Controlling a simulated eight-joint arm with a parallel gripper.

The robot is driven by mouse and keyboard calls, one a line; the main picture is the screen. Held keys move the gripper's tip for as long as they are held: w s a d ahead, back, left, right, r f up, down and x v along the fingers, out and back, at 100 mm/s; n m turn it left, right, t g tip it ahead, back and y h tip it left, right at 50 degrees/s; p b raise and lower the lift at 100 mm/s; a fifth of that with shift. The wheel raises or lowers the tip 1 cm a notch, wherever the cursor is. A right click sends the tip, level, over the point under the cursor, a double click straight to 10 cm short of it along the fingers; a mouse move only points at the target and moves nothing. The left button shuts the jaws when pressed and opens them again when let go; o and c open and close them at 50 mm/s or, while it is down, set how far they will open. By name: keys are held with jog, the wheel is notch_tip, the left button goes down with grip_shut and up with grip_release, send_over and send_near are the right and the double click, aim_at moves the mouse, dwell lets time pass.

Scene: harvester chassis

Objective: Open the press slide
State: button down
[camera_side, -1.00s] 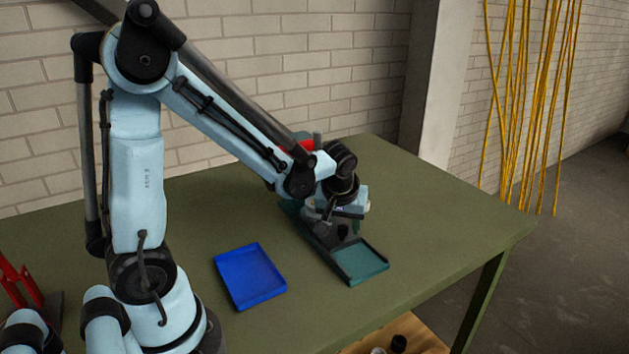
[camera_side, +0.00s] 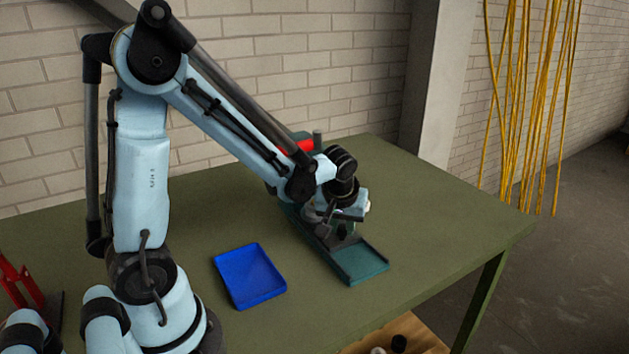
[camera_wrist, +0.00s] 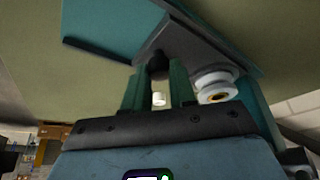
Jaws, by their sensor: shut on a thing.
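The press has a teal base that ends in a flat, rimmed front bed (camera_side: 362,262) in the side view. Its dark slide plate (camera_side: 345,240) lies on the base behind the bare teal bed. The plate also shows in the wrist view (camera_wrist: 188,45), with teal bed (camera_wrist: 108,25) beyond it. A black knob (camera_wrist: 157,66) stands up from the slide plate. My gripper (camera_wrist: 158,78) is shut on the knob, one green finger on each side. In the side view my gripper (camera_side: 341,229) is low over the plate. My wrist hides much of the press behind it.
A blue tray (camera_side: 249,275) lies on the green table (camera_side: 430,215), left of the press and apart from it. A red part (camera_side: 297,146) shows behind my forearm. A white round part (camera_wrist: 215,84) sits close beside the fingers. The table's right side is clear.

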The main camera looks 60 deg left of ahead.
jog(key=d, duration=1.1)
jog(key=shift+d, duration=0.15)
jog(key=c, duration=0.9)
grip_release()
jog(key=v, duration=1.2)
